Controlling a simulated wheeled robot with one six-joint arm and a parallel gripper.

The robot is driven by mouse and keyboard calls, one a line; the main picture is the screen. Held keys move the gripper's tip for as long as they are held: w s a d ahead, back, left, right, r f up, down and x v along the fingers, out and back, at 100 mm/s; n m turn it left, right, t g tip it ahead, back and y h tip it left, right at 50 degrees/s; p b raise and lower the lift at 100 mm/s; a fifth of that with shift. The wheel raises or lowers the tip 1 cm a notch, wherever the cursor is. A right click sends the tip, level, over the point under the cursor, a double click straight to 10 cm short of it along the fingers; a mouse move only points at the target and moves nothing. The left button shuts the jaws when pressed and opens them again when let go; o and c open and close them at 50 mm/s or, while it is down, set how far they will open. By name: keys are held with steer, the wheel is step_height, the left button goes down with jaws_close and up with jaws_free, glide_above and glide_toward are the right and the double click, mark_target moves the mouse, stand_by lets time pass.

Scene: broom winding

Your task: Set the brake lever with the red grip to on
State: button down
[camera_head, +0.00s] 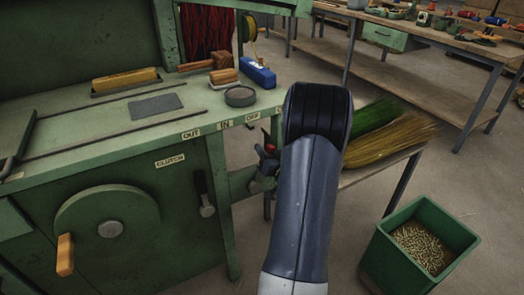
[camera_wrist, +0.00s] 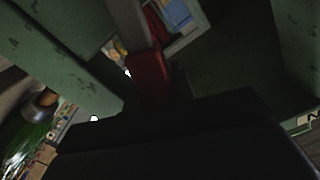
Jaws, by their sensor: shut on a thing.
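The brake lever's red grip (camera_wrist: 150,76) shows in the middle of the wrist view, between the dark jaws of my gripper. In the head view a small piece of the red grip (camera_head: 268,147) shows beside my gripper (camera_head: 267,160), just below the front edge of the green machine's top. My gripper is shut on the red grip. My arm hides most of the lever in the head view. An OFF label (camera_head: 252,117) is on the edge above it; a label further right is mostly hidden by my arm.
The green machine (camera_head: 60,135) carries a handwheel (camera_head: 108,228) and a black-gripped clutch lever (camera_head: 203,192) left of my gripper. A bench with green and yellow bristles (camera_head: 395,138) stands right of my arm. A green bin (camera_head: 420,245) stands on the floor at lower right.

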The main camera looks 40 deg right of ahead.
steer(key=c, duration=1.2)
jaws_free()
steer(key=shift+a, duration=0.1)
